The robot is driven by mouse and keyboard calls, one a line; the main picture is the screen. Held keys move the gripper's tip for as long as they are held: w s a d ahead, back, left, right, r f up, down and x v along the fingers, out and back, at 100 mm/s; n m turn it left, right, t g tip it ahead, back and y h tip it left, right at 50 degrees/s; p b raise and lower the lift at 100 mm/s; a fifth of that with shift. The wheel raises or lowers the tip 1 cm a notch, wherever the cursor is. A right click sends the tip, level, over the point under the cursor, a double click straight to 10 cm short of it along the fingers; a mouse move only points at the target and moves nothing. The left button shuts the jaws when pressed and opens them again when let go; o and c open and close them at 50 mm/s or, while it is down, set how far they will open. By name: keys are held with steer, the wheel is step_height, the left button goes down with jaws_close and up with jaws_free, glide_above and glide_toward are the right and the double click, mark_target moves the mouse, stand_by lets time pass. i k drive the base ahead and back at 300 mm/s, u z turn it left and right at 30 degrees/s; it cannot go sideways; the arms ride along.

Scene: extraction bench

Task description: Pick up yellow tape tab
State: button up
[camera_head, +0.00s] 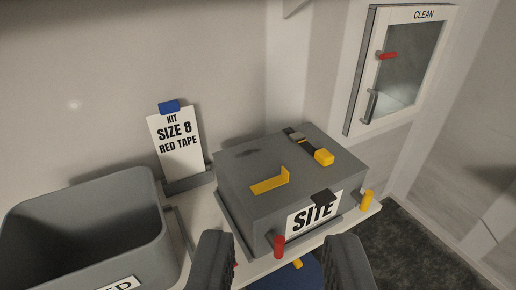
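A yellow L-shaped tab (270,183), which looks like the yellow tape tab, lies on top of the grey box marked SITE (246,204), with one end bent upward. A second, blockier yellow piece (324,157) sits at the end of a dark strip on the same lid. My gripper (286,262) is at the bottom of the view, in front of the box and nearer the camera than the tab. Its two dark fingers are spread apart, with nothing held between them. The finger tips hide part of the bench front.
A grey open bin (149,205) stands at left. A card reading KIT SIZE 8 RED TAPE (178,155) stands behind. A CLEAN cabinet (408,65) hangs at right. Space above the lid is clear.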

mark_target(266, 185)
steer(key=u, duration=0.15)
steer(key=i, duration=0.85)
steer(key=u, duration=0.2)
